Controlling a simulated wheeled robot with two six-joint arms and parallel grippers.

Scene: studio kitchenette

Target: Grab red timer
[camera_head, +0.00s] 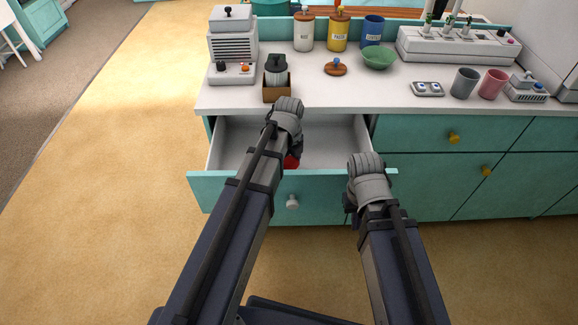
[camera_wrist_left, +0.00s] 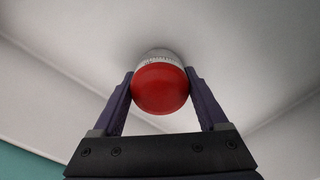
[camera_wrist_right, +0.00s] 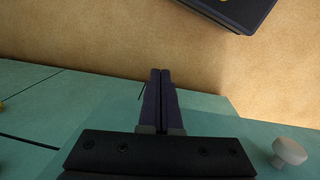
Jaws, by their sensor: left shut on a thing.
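The red timer (camera_wrist_left: 160,88) has a red dome and a white base with small markings. It sits between the two fingers of my left gripper (camera_wrist_left: 160,90), which are shut on it inside the open drawer. In the head view a bit of the red timer (camera_head: 292,162) shows beside my left wrist, which hides the rest. The open drawer (camera_head: 335,140) has a white inside and a teal front with a white knob. My right gripper (camera_wrist_right: 160,75) is shut and empty, its fingers together, by the drawer front. In the head view my right wrist hides its fingers.
The white counter (camera_head: 330,98) is above the drawer. Near its front edge stand a brown box (camera_head: 276,93) with a dark-topped thing, a grey cup (camera_head: 464,83) and a pink cup (camera_head: 492,84). Closed teal cabinets (camera_head: 420,185) lie to the right. The floor at left is clear.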

